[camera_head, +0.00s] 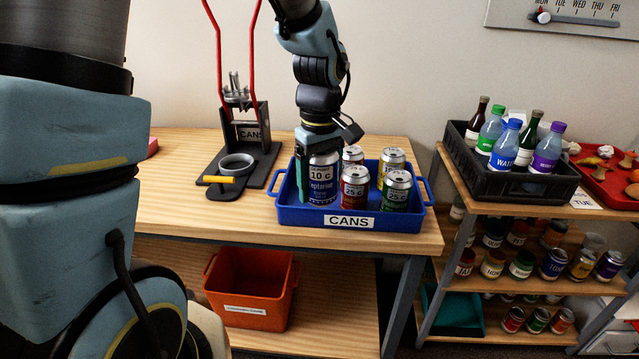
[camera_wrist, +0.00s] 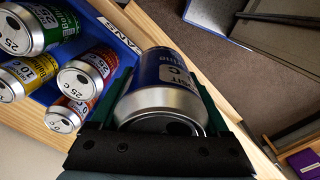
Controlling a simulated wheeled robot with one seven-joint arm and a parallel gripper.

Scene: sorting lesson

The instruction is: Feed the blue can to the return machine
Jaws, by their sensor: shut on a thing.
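The blue can (camera_head: 321,191) has a white "10 C" label and stands upright at the left end of the blue tray (camera_head: 288,214) marked CANS. My gripper (camera_head: 319,177) comes down from above and is shut around the can's sides. In the wrist view the blue can (camera_wrist: 163,72) lies between the two dark green fingers (camera_wrist: 165,100), its silver top towards me. I cannot tell whether its base touches the tray floor. No machine clearly marked for returns shows.
Several other cans, including a red one (camera_head: 354,190) and a green one (camera_head: 396,194), stand close on the right in the tray. A red-handled press (camera_head: 243,133) stands left of it. An orange bin (camera_head: 247,305) is below. A bottle crate (camera_head: 520,181) is at right.

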